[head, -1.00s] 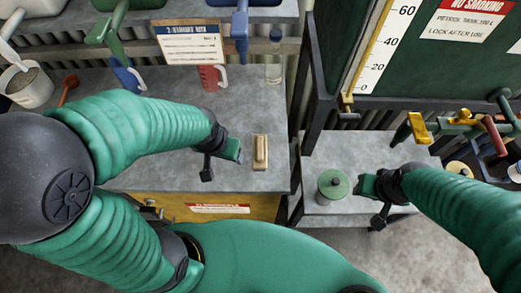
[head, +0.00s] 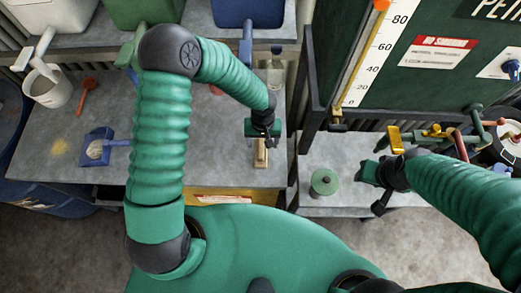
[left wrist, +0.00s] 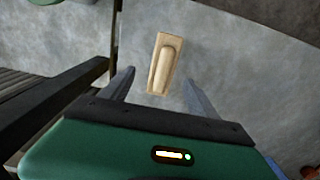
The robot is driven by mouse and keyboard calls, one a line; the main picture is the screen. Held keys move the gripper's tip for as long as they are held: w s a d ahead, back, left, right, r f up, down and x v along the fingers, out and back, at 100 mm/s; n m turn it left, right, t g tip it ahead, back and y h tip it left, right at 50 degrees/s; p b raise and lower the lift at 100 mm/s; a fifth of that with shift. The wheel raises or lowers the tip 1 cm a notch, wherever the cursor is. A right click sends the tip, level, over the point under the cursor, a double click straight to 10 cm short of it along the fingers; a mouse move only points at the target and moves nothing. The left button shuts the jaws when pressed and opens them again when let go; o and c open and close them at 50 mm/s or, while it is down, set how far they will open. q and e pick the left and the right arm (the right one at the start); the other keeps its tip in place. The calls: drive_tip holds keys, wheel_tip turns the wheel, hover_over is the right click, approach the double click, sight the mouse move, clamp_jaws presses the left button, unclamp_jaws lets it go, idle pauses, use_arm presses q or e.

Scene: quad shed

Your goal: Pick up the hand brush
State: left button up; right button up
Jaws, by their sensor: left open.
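The hand brush (head: 260,157) has a pale wooden back and handle and lies on the grey bench top near its right edge. It also shows in the left wrist view (left wrist: 166,64), lying ahead of and between the jaws, apart from them. My left gripper (head: 264,134) is over the brush's far end in the head view, hiding part of it. In the left wrist view its two fingers (left wrist: 158,88) are spread and empty. My right gripper (head: 374,188) has its fingers apart, with nothing between them, beside a green lidded tin.
The green tin (head: 323,183) stands on a lower grey surface at the right. A blue dustpan (head: 98,148), a red scoop (head: 86,95) and a white bucket (head: 48,88) are on the bench's left. A dark post (head: 306,90) stands close right of the brush.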

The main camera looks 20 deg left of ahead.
sight(261, 148)
use_arm(q)
drive_tip(key=shift+f, duration=0.4)
drive_tip(key=f, duration=0.1)
drive_tip(key=f+p, duration=0.1)
drive_tip(key=f, duration=0.1)
drive_tip(key=f+p, duration=0.1)
drive_tip(key=shift+s+a+f, duration=0.15)
drive_tip(key=shift+a+f, duration=0.1)
drive_tip(key=shift+f, duration=0.25)
clamp_jaws()
